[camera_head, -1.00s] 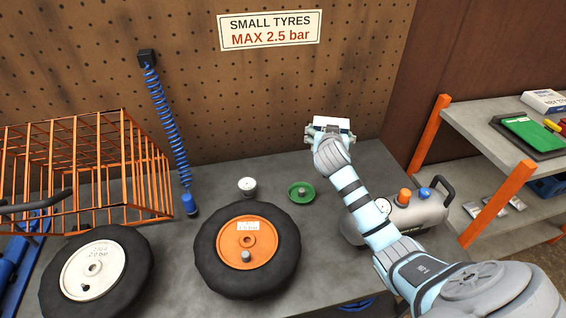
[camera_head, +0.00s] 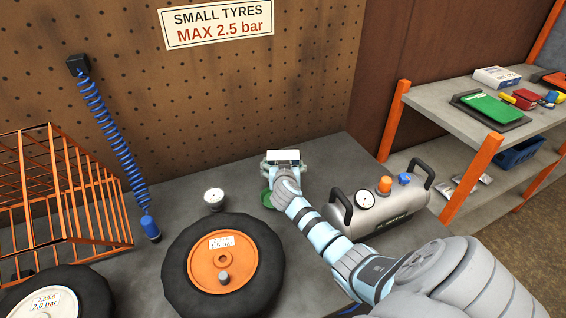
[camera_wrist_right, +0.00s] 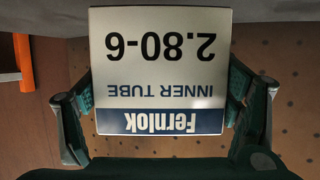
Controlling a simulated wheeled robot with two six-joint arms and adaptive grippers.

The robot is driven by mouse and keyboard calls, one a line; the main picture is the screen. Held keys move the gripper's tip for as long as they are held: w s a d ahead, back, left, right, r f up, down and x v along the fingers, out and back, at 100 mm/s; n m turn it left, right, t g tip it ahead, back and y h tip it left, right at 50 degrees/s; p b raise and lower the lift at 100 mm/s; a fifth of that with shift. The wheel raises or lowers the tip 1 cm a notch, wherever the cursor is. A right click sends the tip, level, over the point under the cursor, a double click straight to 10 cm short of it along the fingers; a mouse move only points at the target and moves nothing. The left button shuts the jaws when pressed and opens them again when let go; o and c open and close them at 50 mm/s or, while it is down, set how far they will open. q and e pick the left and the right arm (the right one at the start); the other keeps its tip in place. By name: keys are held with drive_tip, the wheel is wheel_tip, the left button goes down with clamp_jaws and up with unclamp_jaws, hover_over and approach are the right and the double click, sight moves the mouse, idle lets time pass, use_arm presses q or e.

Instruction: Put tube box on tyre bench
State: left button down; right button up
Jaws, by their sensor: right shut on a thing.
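The tube box (camera_head: 283,155) is a white box. In the right wrist view the box (camera_wrist_right: 160,65) shows "2.80-6 INNER TUBE" and a blue "Fernlok" band, upside down. My right gripper (camera_head: 283,164) is shut on it, with a finger on each side. The box is over the back part of the grey tyre bench (camera_head: 180,208), near the pegboard. I cannot tell whether it touches the bench. My left gripper is not in view.
A green dish (camera_head: 266,199) is partly hidden by my gripper. A white gauge (camera_head: 213,196), an orange-hubbed tyre (camera_head: 256,290) and a grey compressor (camera_head: 390,213) stand around. An orange wire cage (camera_head: 60,190) is at left. A shelf (camera_head: 440,112) is at right.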

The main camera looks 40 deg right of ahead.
wheel_tip(320, 180, down, 3)
drive_tip(key=shift+s+r+b, duration=0.1)
drive_tip(key=shift+b, duration=0.5)
drive_tip(key=shift+r, duration=0.15)
drive_tip(key=o, duration=1.2)
drive_tip(key=shift+o, duration=0.2)
